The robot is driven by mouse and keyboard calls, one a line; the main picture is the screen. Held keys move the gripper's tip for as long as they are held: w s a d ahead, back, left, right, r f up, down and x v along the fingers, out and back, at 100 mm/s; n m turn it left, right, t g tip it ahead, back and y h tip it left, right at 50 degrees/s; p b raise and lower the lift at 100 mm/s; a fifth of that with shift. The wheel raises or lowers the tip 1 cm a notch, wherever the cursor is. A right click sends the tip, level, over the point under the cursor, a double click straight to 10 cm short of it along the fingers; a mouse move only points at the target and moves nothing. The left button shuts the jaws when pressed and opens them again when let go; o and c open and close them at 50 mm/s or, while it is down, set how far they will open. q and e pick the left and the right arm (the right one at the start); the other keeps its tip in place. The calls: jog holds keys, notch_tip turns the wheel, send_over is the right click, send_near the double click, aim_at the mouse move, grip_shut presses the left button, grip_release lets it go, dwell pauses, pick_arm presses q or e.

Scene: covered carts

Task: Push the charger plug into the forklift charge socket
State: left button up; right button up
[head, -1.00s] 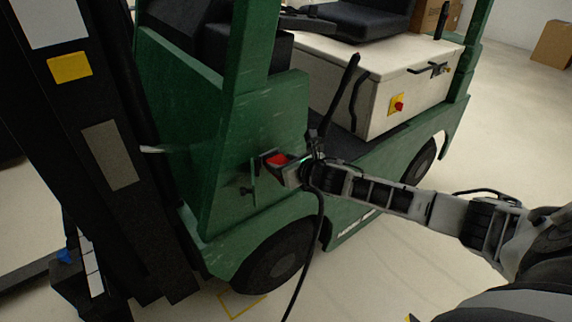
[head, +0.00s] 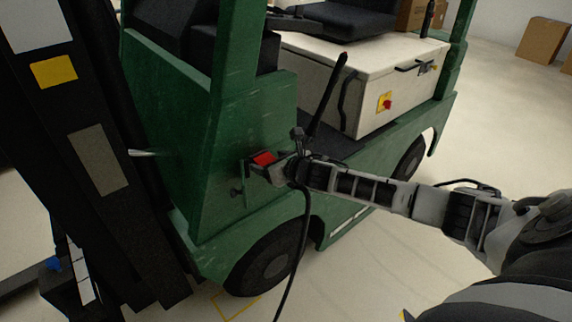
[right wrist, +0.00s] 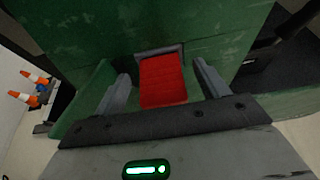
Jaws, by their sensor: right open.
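The red charger plug (head: 263,158) is at the dark charge socket on the forklift's green side panel. The plug also shows in the right wrist view (right wrist: 163,82), its far end meeting the grey-black rim of the socket (right wrist: 158,50). How deep it sits cannot be told. My right gripper (right wrist: 160,70) is open, with one finger on each side of the plug and visible gaps to both. In the head view my right gripper (head: 268,170) is right at the plug and partly covers the socket. My left gripper is not in view.
The green forklift (head: 190,130) fills the middle, with its dark mast (head: 100,200) at left. A black cable (head: 304,235) hangs from beside my right gripper toward the floor. A white box (head: 365,70) with a red switch is above right. Traffic cones (right wrist: 30,86) stand at left.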

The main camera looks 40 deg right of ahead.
jog(key=v, duration=1.6)
jog(key=shift+b, duration=0.35)
jog(key=shift+a, duration=0.1)
jog(key=s+a+f+m+g+y, duration=0.1)
jog(key=s+a+f+m, duration=0.6)
jog(key=m, duration=1)
jog(key=s+a+f+m+g, duration=0.2)
jog(key=s+a+f+m, duration=0.6)
jog(key=a+m, duration=0.5)
jog(key=f+m, duration=0.1)
jog(key=m, duration=0.3)
jog(key=shift+s+a+f+y, duration=0.15)
jog(key=shift+a+f+y, duration=0.1)
jog(key=shift+f+y, duration=0.15)
